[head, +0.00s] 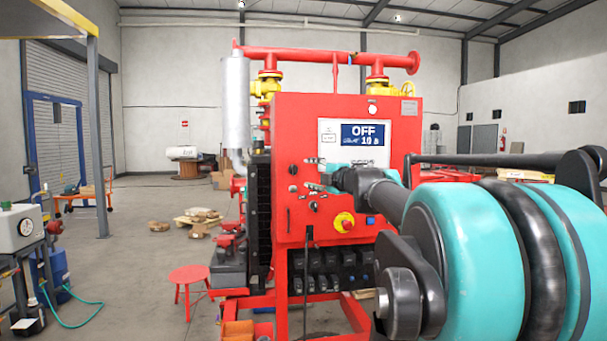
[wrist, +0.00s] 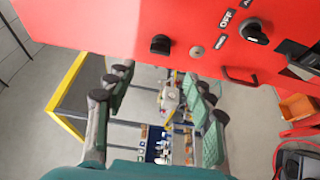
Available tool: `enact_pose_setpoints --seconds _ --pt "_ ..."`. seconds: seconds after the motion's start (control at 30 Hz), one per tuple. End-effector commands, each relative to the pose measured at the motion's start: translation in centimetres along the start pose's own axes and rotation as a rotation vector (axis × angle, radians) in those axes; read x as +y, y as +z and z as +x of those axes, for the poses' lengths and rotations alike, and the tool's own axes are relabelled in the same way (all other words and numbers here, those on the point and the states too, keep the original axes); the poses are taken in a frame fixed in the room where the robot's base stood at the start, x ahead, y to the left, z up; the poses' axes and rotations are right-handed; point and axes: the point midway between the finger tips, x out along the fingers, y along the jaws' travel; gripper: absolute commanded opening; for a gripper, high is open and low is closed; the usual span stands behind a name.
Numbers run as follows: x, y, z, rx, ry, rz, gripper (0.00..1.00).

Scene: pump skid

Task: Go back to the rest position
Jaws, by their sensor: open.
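My gripper (head: 316,176) is in front of the red control cabinet (head: 348,107) in the head view, near the left side of its panel. My own arm covers the panel's lower right part. In the wrist view my gripper (wrist: 160,85) has its two fingers wide apart with nothing held between them. The red panel (wrist: 130,22) fills the top of that view, with a black knob (wrist: 160,44) and a black selector switch (wrist: 253,31) beyond the fingertips. I cannot tell whether a fingertip touches the panel.
The display (head: 365,134) reads OFF and 10 s. A red and yellow emergency stop (head: 344,222) sits low on the panel. Red pipework (head: 320,58) runs above. A red stool (head: 188,279) stands at the left, with open floor (head: 140,275) beyond it.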

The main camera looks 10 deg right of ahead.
Motion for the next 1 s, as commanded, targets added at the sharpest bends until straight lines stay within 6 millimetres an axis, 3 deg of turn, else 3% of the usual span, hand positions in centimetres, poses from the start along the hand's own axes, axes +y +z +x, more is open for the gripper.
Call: enact_pose_setpoints --seconds 0.2,0.57,0.73,0.87,1.0 --pt "0.0 0.0 -1.8 -0.001 0.000 0.000 0.54" --pt "-0.1 0.0 -1.9 -0.003 0.002 0.003 0.54" --pt "-1.0 1.6 -2.0 -0.106 0.061 0.089 0.54" --pt "-4.1 4.6 -3.5 -0.300 0.136 0.272 0.54" --pt "-10.9 7.4 -6.7 -0.534 0.163 0.528 0.54"
